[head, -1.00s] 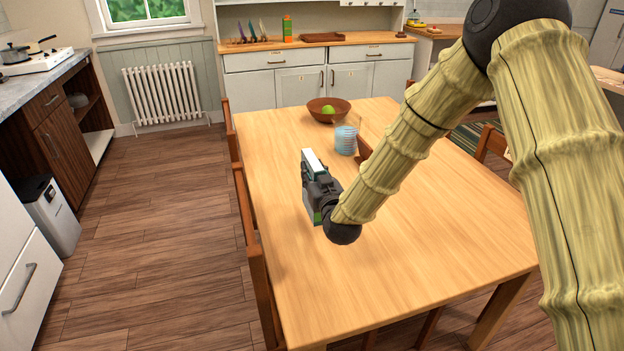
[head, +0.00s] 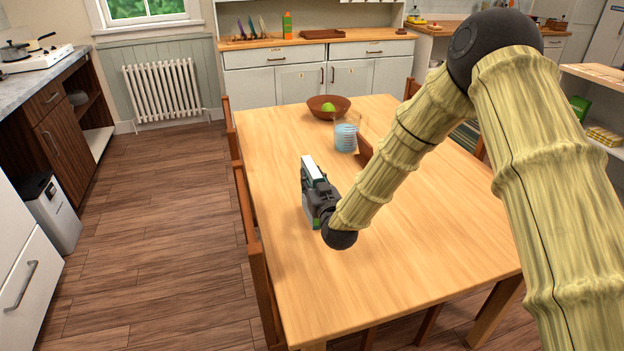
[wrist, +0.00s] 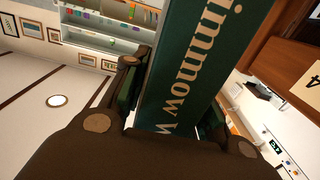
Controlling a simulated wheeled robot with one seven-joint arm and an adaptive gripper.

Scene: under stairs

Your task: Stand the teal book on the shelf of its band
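My gripper (head: 318,192) is shut on the teal book (head: 316,170), which shows a pale edge in the head view. The gripper appears above the left part of the wooden table (head: 400,270).
A pale shelf (head: 600,74) stands at right. The floor (head: 150,240) left of the table is clear.

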